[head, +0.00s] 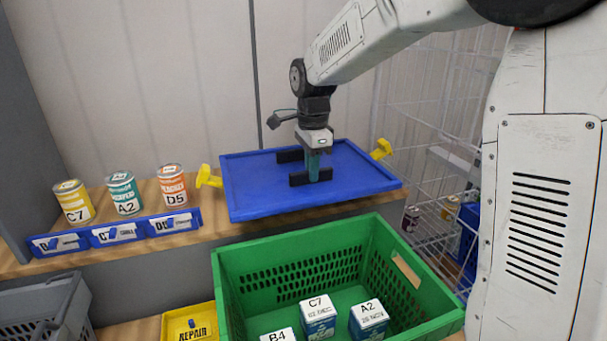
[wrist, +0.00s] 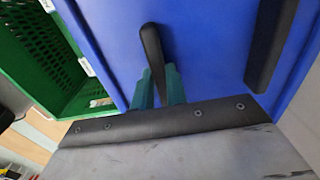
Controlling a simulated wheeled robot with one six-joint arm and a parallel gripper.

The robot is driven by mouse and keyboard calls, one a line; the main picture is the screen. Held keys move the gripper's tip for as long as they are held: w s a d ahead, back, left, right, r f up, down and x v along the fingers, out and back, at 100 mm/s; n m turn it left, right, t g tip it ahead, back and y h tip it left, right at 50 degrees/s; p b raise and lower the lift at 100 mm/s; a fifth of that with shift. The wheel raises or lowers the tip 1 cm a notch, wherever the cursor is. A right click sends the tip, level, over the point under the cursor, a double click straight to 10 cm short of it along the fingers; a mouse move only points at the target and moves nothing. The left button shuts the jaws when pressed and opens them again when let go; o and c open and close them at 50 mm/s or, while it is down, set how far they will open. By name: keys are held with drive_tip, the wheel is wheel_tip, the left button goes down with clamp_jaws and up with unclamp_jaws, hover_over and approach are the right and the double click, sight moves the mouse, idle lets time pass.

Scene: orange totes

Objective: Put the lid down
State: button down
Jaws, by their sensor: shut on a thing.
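The blue lid (head: 250,180) is a flat rectangular panel with a raised rim, a yellow latch (head: 207,177) at its left end and another yellow latch (head: 381,149) at its right. It lies level over the wooden shelf; I cannot tell whether it touches the wood. Two black bars stand on its top. My gripper (head: 313,177) points down at the lid, its teal fingers shut on the nearer black handle bar (head: 298,180). In the wrist view the fingers (wrist: 159,88) straddle one black bar (wrist: 152,48), and the second bar (wrist: 270,45) is apart to the right.
A green crate (head: 235,262) with several labelled boxes stands in front, below the shelf. Three cans, C7 (head: 74,202), A2 (head: 124,193) and D5 (head: 172,186), stand left of the lid behind blue label holders (head: 117,233). A wire rack (head: 435,110) is to the right.

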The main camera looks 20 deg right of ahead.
drive_tip(key=w, duration=0.4)
drive_tip(key=shift+w+d+f, duration=0.1)
drive_tip(key=shift+w+f, duration=0.05)
drive_tip(key=shift+f, duration=1.8)
drive_tip(key=c, duration=1.4)
unclamp_jaws()
drive_tip(key=shift+f, duration=0.15)
